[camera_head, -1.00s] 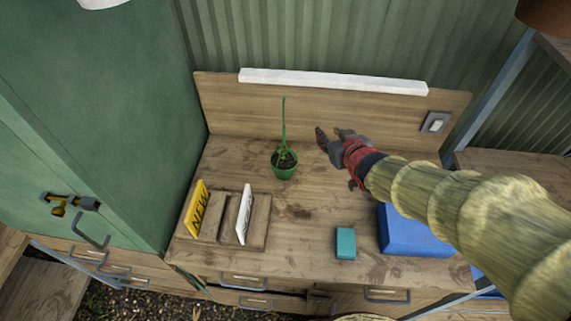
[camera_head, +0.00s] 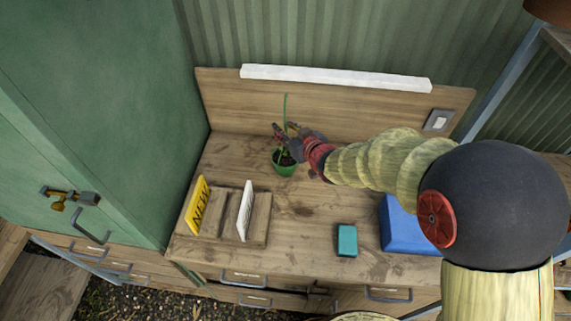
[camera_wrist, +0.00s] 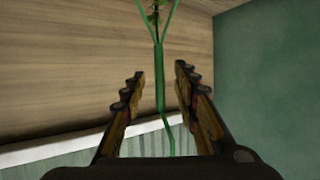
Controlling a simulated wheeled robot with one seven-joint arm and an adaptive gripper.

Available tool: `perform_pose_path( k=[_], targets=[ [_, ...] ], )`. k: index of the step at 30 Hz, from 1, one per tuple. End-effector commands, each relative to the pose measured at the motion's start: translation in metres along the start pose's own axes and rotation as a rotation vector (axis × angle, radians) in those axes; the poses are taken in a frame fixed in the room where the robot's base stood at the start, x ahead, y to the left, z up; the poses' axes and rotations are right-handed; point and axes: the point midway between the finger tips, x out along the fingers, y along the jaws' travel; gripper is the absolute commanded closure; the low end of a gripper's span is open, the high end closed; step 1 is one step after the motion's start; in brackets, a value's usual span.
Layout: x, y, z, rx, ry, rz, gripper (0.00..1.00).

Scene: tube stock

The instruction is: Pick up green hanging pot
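The green hanging pot (camera_head: 285,169) stands upright on the wooden workbench, with dark soil and a tall thin green hanger rising from it. My gripper (camera_head: 285,130) is above the pot, at the height of the hanger. In the wrist view my gripper (camera_wrist: 160,82) is open, with one finger on each side of the green hanger (camera_wrist: 159,75). The hanger runs between the fingers and does not appear to touch either. In the wrist view the hanger's strands spread towards the top edge, where part of the plant shows. The pot's body is not clear in that view.
A wooden holder (camera_head: 256,231) with a yellow sign (camera_head: 199,206) and a white sign (camera_head: 245,210) stands at the front left. A teal block (camera_head: 347,240) and a blue box (camera_head: 405,232) are at the right. A green cabinet (camera_head: 100,120) borders the bench's left; a wooden backboard (camera_head: 330,108) stands behind.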

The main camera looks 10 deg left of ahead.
Motion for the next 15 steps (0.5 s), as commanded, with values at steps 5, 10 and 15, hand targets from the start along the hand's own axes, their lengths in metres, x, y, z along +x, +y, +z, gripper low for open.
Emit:
perform_pose_path(
  k=[5,10,15],
  targets=[
    [0.0036,0.0001,-0.0009,0.000,0.001,0.000,0.70],
    [0.0033,0.0002,-0.0010,0.000,0.001,0.000,0.73],
    [0.0032,0.0002,-0.0009,0.000,0.001,0.000,0.83]
  ],
)
